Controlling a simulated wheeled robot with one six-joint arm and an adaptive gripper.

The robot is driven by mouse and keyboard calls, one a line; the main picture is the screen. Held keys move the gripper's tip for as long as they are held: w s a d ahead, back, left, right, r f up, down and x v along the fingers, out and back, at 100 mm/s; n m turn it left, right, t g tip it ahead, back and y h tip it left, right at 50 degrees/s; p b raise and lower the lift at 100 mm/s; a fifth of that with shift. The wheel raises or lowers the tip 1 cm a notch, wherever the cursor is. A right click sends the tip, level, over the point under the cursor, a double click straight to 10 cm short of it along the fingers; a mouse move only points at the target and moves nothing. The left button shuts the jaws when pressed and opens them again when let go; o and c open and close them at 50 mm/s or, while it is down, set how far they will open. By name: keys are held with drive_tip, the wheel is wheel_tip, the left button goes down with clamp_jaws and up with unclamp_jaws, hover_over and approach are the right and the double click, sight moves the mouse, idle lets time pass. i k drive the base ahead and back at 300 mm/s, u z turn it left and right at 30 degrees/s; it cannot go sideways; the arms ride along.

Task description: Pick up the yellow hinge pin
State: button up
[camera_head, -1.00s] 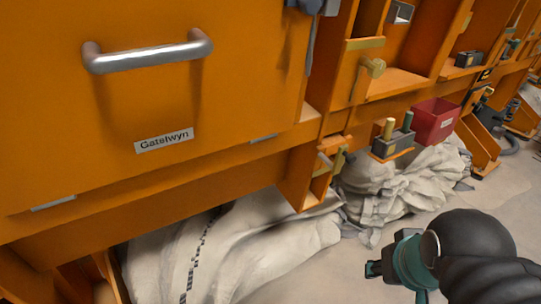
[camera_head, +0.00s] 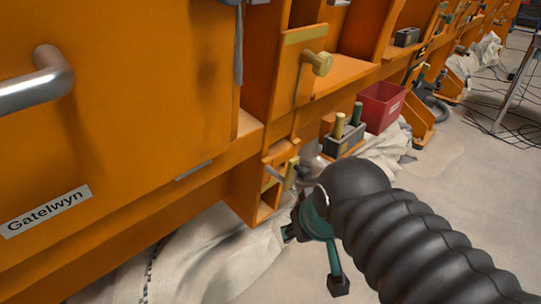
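A short yellow pin (camera_head: 339,125) stands upright beside a dark green pin (camera_head: 357,112) in a grey block (camera_head: 345,142) on a small orange ledge right of centre. Another yellowish cylinder (camera_head: 290,173) shows lower down at the small orange bracket, partly near my arm. I cannot tell for sure which is the hinge pin; the upright one looks most like it. My gripper (camera_head: 313,259), teal with black tips, is in front of and below the block, apart from both. Its fingers appear spread and empty. My black ribbed arm hides part of the area behind it.
A large orange panel with a metal handle (camera_head: 38,82) and a "Gatelwyn" label (camera_head: 48,211) fills the left. A brass knob (camera_head: 319,63) juts from an orange plate. A red bin (camera_head: 382,106) sits right of the block. Pale cloth lies below; the floor at right is open, with cables farther back.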

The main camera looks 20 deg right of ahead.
sight(340, 117)
drive_tip(key=k, duration=1.25)
drive_tip(key=z, duration=0.7)
drive_tip(key=i, duration=1)
drive_tip(key=u, duration=0.5)
